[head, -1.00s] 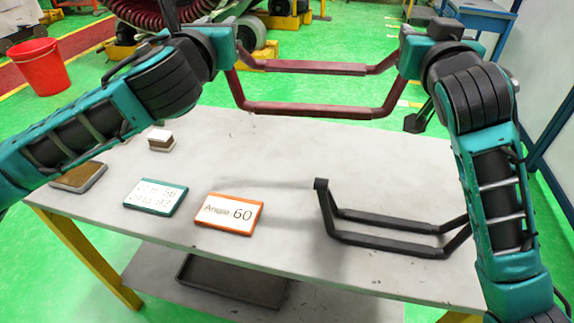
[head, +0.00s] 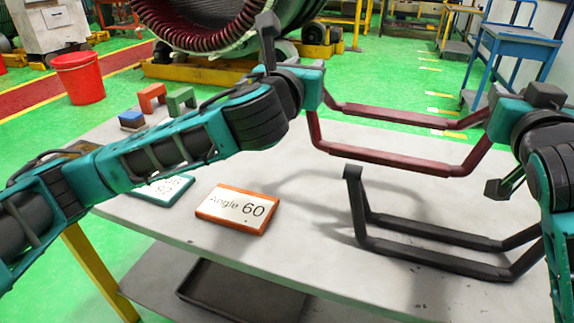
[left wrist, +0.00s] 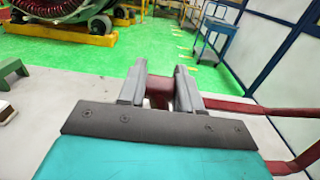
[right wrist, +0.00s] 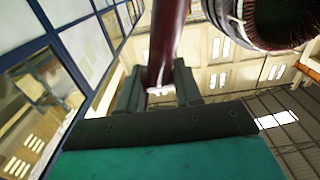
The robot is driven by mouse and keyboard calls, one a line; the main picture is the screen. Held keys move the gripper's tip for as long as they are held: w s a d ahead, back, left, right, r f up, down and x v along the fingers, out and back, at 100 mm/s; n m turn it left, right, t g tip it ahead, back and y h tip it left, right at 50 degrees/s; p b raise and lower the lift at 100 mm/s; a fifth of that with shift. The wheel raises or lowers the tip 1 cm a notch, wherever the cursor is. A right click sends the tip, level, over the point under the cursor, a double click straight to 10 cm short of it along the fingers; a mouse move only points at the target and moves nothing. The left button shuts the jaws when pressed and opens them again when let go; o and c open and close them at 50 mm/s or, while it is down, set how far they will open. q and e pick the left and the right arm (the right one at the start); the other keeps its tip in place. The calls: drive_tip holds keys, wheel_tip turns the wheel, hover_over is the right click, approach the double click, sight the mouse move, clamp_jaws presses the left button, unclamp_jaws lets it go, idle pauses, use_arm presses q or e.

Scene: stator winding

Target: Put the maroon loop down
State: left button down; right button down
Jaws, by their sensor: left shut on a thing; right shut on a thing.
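The maroon loop (head: 395,157) is held level above the table, with both of its long bars showing in the head view. My left gripper (head: 318,92) is shut on its left end. In the left wrist view the fingers (left wrist: 160,90) close on a maroon part (left wrist: 159,88). My right gripper (head: 492,120) is shut on its right end. In the right wrist view the fingers (right wrist: 158,90) hold the maroon bar (right wrist: 166,40). The fingertips are largely hidden in the head view.
A black loop (head: 430,262) lies on the grey table (head: 300,255) below and in front of the maroon loop. An orange-framed "Angle 60" sign (head: 237,209) and a teal-framed sign (head: 160,189) lie to the left. Orange (head: 151,96) and green (head: 181,101) blocks stand at the back left.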

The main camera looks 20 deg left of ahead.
use_arm(q)
drive_tip(key=shift+d, duration=0.3)
use_arm(e)
drive_tip(key=shift+a, duration=0.25)
